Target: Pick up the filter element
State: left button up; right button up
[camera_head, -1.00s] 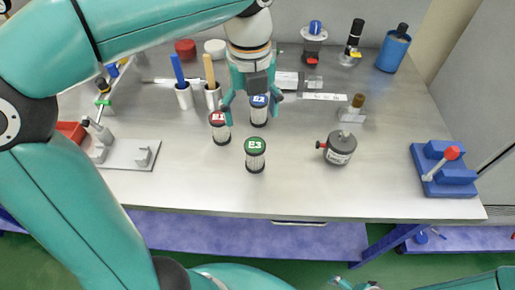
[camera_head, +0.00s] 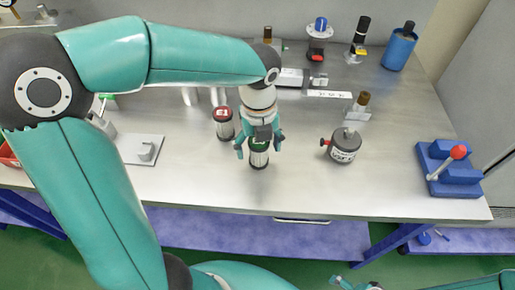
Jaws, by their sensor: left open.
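Small canister-like elements with coloured, labelled caps stand on the metal bench. The green-capped one (camera_head: 259,159) stands upright under my left gripper (camera_head: 259,148). That gripper is open, pointing down, with one finger on each side of its top. I cannot tell the exact height of the fingers. The red-capped one (camera_head: 224,128) stands upright just left and behind. The blue-capped one is hidden behind my gripper. A small teal part at the bottom edge, perhaps of my right gripper, is cut off; its jaws cannot be read.
A grey round housing (camera_head: 344,147) with a red side knob stands to the right. A blue block with a red-tipped lever (camera_head: 450,167) is at the far right. A blue cup (camera_head: 398,50) stands at the back. The bench front (camera_head: 310,195) is clear.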

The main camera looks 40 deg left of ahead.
pick_arm(q)
jog(key=shift+f, duration=0.2)
jog(key=shift+s, duration=0.1)
jog(key=c, duration=1.3)
jog(key=shift+o, duration=0.2)
jog(key=shift+r, duration=0.1)
notch_tip(320, 180, up, 20)
jog(key=p, duration=0.2)
